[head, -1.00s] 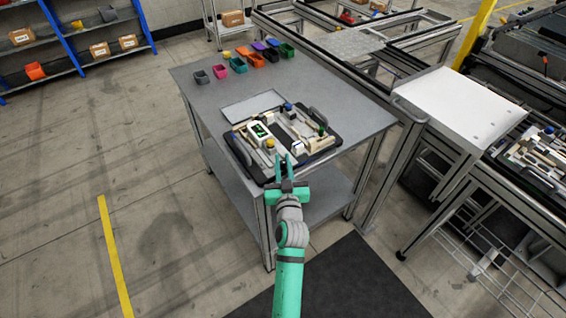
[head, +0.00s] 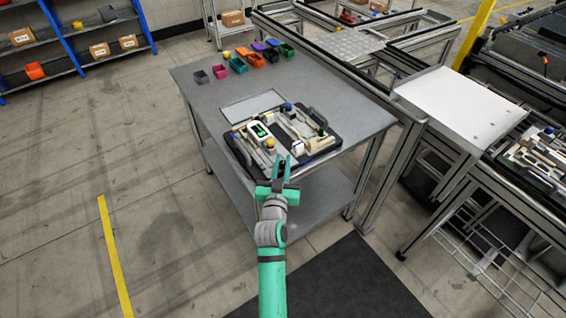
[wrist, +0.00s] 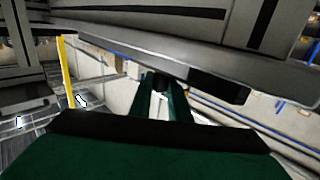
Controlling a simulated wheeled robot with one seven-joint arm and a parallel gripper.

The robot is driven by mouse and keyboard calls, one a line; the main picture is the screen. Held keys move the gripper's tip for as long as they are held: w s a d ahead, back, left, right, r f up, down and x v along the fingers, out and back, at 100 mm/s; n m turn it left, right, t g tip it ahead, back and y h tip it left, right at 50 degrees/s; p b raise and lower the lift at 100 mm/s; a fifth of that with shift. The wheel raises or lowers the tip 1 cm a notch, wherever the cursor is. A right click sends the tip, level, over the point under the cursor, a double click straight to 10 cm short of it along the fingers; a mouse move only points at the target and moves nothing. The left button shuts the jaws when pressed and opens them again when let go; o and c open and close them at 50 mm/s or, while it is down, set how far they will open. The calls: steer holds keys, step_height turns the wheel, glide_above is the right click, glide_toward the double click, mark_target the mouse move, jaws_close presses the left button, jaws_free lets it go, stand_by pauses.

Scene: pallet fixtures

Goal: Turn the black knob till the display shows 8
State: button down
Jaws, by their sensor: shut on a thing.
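A small white unit with a green-lit dark display (head: 259,130) sits on the left part of the fixture board. The digits are too small to read. My gripper (head: 281,163) is at the front edge of the board, its two teal fingers pointing at the fixture. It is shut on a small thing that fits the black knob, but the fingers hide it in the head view. In the wrist view the two fingers (wrist: 162,90) reach in below a grey metal part, and the thing between them is not clear.
The black fixture board (head: 326,147) lies on a grey table (head: 200,92). A yellow-topped part (head: 271,144) stands near my fingers. A blue knob (head: 287,106) is at the back. A grey plate (head: 252,106) lies behind. Small bins (head: 238,65) line the far side.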

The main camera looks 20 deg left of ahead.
steer(key=shift+a+f+m+h, duration=0.1)
steer(key=shift+f+m+h, duration=0.4)
steer(key=shift+h, duration=0.5)
steer(key=shift+r+m+h, duration=0.25)
steer(key=shift+m+h, duration=0.05)
steer(key=c, duration=1.7)
jaws_free()
steer(key=shift+r, duration=0.1)
steer(key=shift+o, duration=0.2)
steer(key=shift+r, duration=0.1)
steer(key=shift+s, duration=0.1)
steer(key=s, duration=1)
steer(key=shift+s+d, duration=0.35)
steer(key=shift+d, duration=0.1)
